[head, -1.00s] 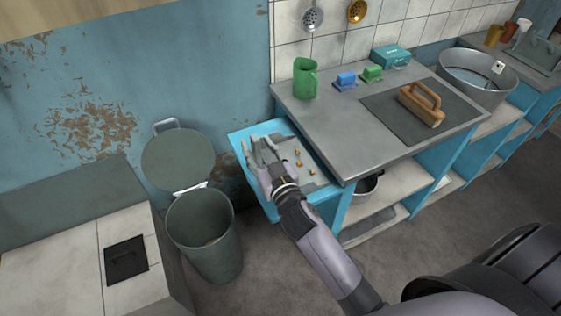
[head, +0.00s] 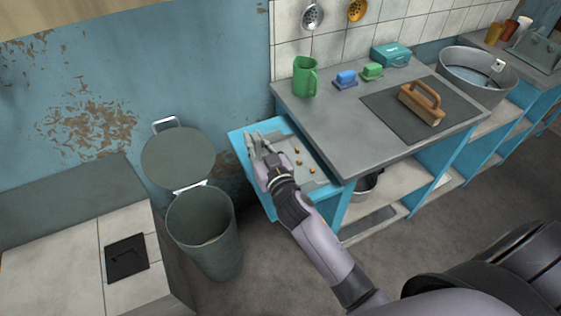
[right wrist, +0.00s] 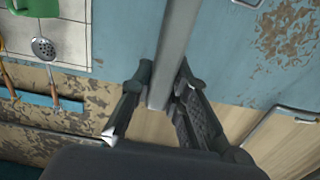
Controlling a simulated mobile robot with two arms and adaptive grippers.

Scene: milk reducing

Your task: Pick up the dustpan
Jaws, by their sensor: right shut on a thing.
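The grey dustpan (head: 308,184) lies over the blue side shelf (head: 240,134) at the left end of the counter. Several small brown crumbs (head: 299,162) are on it. My right gripper (head: 261,142) is at the dustpan's left side, and its hand hides part of the pan. In the right wrist view, my right gripper (right wrist: 164,88) is shut on the dustpan's long grey handle (right wrist: 174,50), with one finger on each side. My left gripper is in neither view.
An open grey bin (head: 205,235) with its lid raised stands left of the shelf. On the counter are a green jug (head: 305,77), blue and green small items and a wooden-handled brush (head: 422,104). A metal tub (head: 475,76) stands farther right.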

